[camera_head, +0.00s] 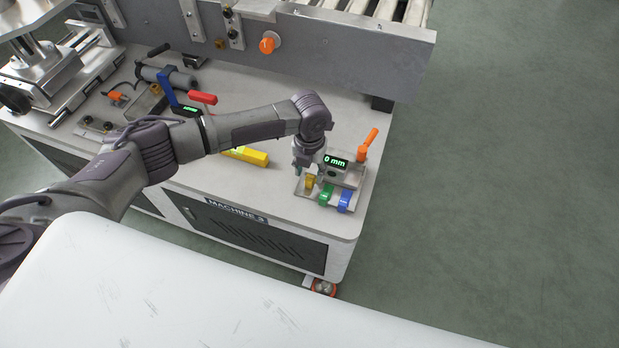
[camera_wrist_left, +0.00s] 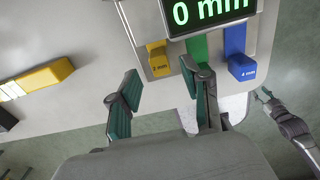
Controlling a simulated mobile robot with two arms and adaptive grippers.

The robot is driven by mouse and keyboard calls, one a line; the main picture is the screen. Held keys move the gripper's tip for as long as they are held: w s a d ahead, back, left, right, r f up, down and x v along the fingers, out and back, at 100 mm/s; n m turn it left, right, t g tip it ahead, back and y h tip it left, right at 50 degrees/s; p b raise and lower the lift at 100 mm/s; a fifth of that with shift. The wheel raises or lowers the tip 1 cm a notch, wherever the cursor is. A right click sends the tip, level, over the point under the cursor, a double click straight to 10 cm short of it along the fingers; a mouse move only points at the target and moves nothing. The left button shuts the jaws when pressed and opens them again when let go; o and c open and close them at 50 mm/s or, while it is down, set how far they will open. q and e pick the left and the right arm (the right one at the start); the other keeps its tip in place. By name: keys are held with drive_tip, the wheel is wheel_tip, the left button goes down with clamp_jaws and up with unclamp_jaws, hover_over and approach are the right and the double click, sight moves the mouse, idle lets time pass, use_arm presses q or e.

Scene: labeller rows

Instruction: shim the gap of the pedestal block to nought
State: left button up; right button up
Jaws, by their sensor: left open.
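The pedestal block (camera_head: 346,176) stands at the right end of the bench, its green-lit display (camera_head: 336,162) reading 0 mm; the display (camera_wrist_left: 210,12) reads the same in the left wrist view. Yellow (camera_wrist_left: 158,60), green (camera_wrist_left: 198,50) and blue (camera_wrist_left: 242,66) shims sit side by side at its front; the blue one's label seems to read 4 mm. My left gripper (camera_wrist_left: 160,84) is open and empty, in front of the yellow and green shims, with one finger over the green one's front end.
An orange lever (camera_head: 368,142) rises at the block's back right. A yellow bar (camera_head: 246,155) lies on the bench to the left. A red-handled tool (camera_head: 202,98) and other equipment stand further left. A conveyor frame (camera_head: 340,45) runs behind. Floor lies beyond the bench's right edge.

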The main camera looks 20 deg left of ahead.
sight(310, 178)
use_arm(q)
drive_tip(key=shift+f, duration=2.05)
clamp_jaws()
